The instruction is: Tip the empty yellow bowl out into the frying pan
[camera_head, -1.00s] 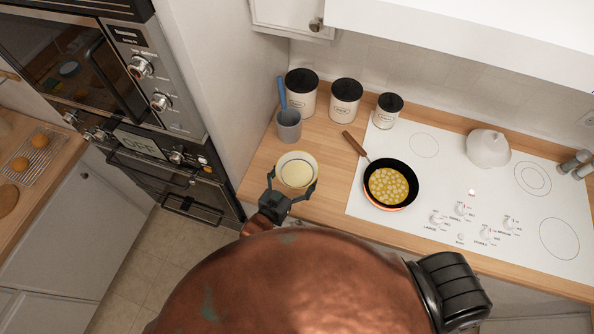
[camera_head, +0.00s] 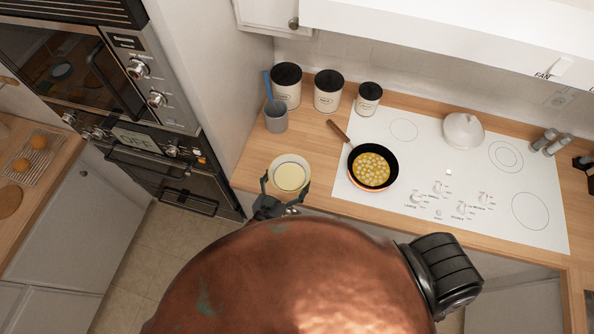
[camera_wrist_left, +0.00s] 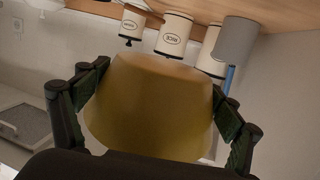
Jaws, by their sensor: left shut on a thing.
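The yellow bowl (camera_head: 291,174) is in my left gripper (camera_head: 285,190), which is shut on it, with a finger on either side. In the head view the pale inside of the bowl faces up and looks empty. In the left wrist view the bowl's yellow outer wall (camera_wrist_left: 150,108) fills the middle between the fingers. The frying pan (camera_head: 372,167) sits on the white cooktop to the right of the bowl, apart from it. Its handle points up and left. Several small yellow pieces (camera_head: 370,170) lie in the pan. My right gripper is not in view.
Several black-lidded canisters (camera_head: 328,92) and a grey cup (camera_head: 275,117) with a blue utensil stand along the back of the wooden counter. A white lidded pot (camera_head: 462,131) stands on the cooktop (camera_head: 430,225). Wall ovens (camera_head: 165,130) are at left.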

